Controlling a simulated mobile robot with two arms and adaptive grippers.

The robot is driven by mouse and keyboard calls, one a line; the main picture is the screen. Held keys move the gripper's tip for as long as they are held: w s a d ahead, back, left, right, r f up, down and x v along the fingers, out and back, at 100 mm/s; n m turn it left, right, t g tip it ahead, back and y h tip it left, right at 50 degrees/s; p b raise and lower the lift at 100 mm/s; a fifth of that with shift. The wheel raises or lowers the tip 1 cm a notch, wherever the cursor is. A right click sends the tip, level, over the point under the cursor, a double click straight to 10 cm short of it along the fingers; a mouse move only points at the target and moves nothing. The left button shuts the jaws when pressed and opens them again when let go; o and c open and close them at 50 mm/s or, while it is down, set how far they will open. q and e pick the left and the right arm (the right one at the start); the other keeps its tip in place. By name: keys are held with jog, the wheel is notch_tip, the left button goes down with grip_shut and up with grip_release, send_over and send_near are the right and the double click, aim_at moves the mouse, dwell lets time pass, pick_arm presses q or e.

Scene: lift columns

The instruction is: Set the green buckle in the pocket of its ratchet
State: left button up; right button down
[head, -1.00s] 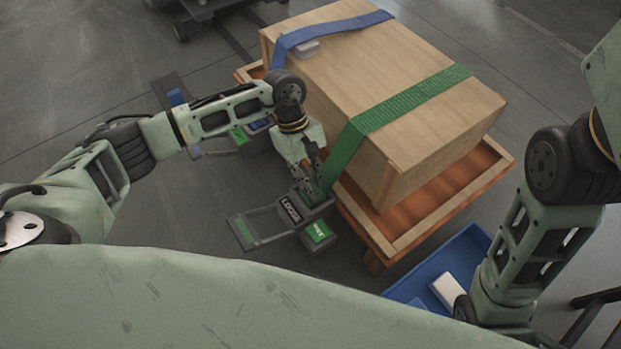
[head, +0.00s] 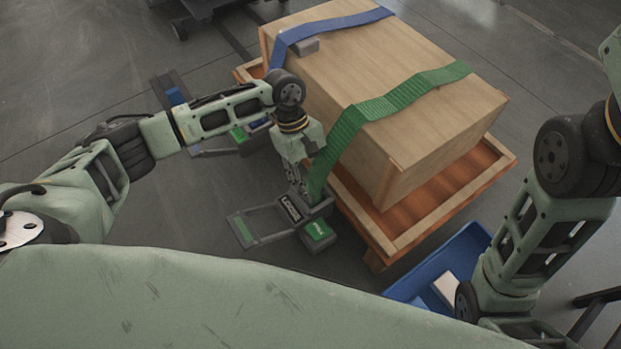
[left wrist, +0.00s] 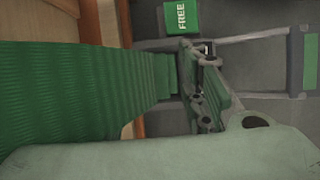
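The green strap (head: 400,97) runs over the wooden crate and down its near side to the green ratchet (head: 262,221), a grey frame on the floor. The ratchet has a label reading "LOOSE" and a green plate (left wrist: 181,18) reading "FREE". My left gripper (head: 297,184) points down at the strap's lower end, above the ratchet body. In the left wrist view its fingers (left wrist: 205,80) are beside the strap end (left wrist: 165,74). The buckle is not clearly distinguishable there, and whether the fingers grip it cannot be told. My right gripper is out of view.
The wooden crate (head: 440,130) stands on an orange-brown pallet (head: 410,230). A blue strap (head: 330,30) crosses its far part, with a small grey block (head: 304,46) beside it. Another ratchet (head: 240,140) lies behind my left arm. A blue tray (head: 465,247) with a white block (head: 446,289) is at lower right.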

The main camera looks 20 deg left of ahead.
pick_arm(q)
jog(key=v, duration=1.2)
dwell(0.3)
